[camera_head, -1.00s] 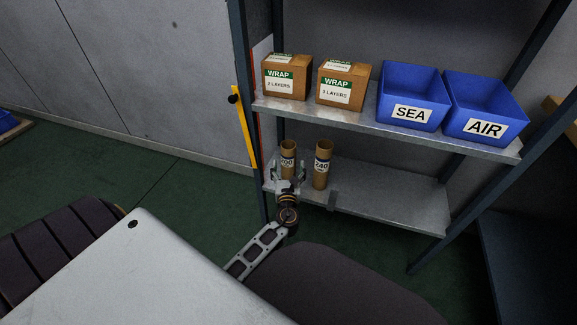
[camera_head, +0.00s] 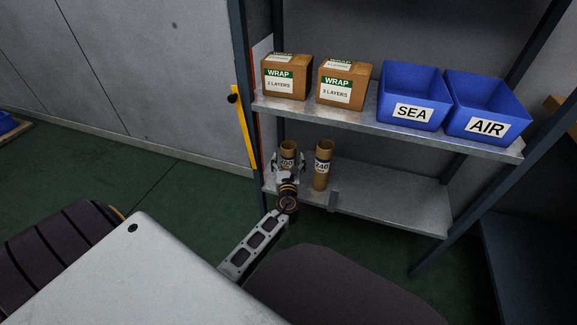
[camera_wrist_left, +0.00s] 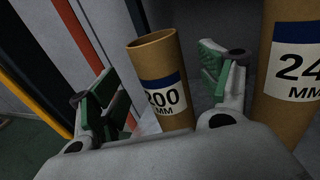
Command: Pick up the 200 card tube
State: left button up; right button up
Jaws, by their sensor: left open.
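The 200 card tube (camera_head: 288,148) stands upright at the left end of the lower shelf. In the left wrist view the 200 card tube (camera_wrist_left: 158,70) shows its blue band and "200 MM" label between my fingers. My left gripper (camera_head: 288,164) is open, with one finger on each side of the tube. In the left wrist view the left gripper (camera_wrist_left: 160,95) has visible gaps between its green pads and the tube. The tube's lower part is hidden behind the gripper. My right gripper is not in view.
The 240 card tube (camera_head: 323,165) stands just right of the gripper, also in the left wrist view (camera_wrist_left: 285,85). The upper shelf (camera_head: 350,112) overhead bears two wrap boxes (camera_head: 287,77) and blue SEA (camera_head: 412,90) and AIR (camera_head: 485,100) bins. The lower shelf's right part (camera_head: 400,195) is clear.

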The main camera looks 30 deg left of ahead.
aim_at(289, 148)
pick_arm(q)
jog(key=shift+w+a+f+b, duration=0.15)
jog(key=shift+w+a+b, duration=0.15)
jog(key=shift+w, duration=0.15)
jog(key=shift+w+a+f+b, duration=0.2)
jog(key=shift+w+a+b, duration=0.2)
jog(key=shift+w, duration=0.25)
jog(key=shift+b+x, duration=0.35)
jog(key=shift+x, duration=0.8)
jog(key=shift+r, duration=0.1)
jog(key=c, duration=1.2)
